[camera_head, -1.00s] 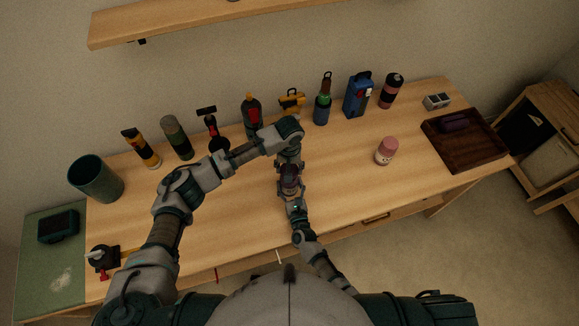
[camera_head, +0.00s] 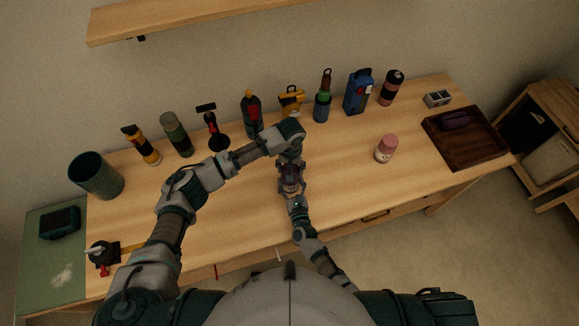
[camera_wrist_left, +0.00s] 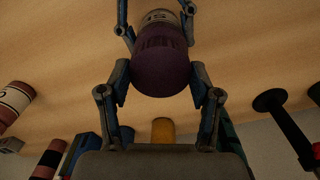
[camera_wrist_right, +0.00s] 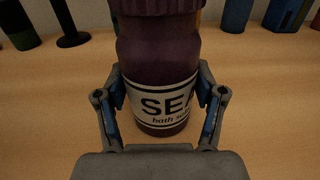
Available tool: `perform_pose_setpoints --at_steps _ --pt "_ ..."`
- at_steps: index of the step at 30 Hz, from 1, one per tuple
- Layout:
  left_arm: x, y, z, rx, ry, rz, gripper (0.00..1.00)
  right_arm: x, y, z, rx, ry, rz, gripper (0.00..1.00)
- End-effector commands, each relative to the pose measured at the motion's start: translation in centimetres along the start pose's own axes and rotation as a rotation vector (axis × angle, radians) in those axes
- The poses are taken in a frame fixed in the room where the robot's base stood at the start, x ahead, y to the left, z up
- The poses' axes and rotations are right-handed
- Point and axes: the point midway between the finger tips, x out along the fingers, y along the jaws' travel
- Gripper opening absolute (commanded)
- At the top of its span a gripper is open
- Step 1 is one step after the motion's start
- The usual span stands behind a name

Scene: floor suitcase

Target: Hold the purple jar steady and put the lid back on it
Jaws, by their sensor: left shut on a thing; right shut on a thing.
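The purple jar (camera_wrist_right: 150,58) stands upright on the table in the right wrist view, with a white label with dark lettering. My right gripper (camera_wrist_right: 159,80) is shut on its body at label height. The ridged purple lid (camera_wrist_left: 160,68) is at the jar's top, between the fingers of my left gripper (camera_wrist_left: 160,75), which is shut on it from above. The lid's lower edge also shows at the top of the right wrist view (camera_wrist_right: 155,5). No gap shows between lid and jar, but I cannot tell whether it is fully seated. In the head view both grippers largely hide the jar.
A pink jar (camera_head: 386,149) stands right of my arms. A dark wooden tray (camera_head: 470,155) lies at the right end. Bottles and tools, including a blue box-shaped item (camera_head: 358,92), line the back. A green cup (camera_head: 96,176) stands at the left. The table's right middle is mostly clear.

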Motion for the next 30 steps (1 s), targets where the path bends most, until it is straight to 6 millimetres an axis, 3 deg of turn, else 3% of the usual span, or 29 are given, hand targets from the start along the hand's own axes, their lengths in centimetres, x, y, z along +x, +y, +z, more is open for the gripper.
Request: perform_pose_setpoints --at_steps 18,19,21,26,30 --pt "1.2 -0.2 0.0 0.000 0.000 0.005 0.49 0.0 0.2 -0.2 -0.005 0.004 0.000 0.06" --pt "1.2 -0.2 0.0 0.001 0.001 0.005 0.49 0.0 0.1 -0.2 -0.005 0.004 0.000 0.00" --pt "1.2 -0.1 0.0 0.020 0.001 0.004 0.49 0.0 0.1 -0.2 -0.004 0.004 0.001 0.00" --pt "1.1 -0.1 0.0 0.259 0.001 0.005 0.49 -0.1 0.1 -0.2 -0.004 0.004 0.001 0.00" --pt "1.1 -0.1 0.0 0.626 0.001 0.005 0.49 -0.1 0.1 -0.2 -0.004 0.004 0.001 0.00"
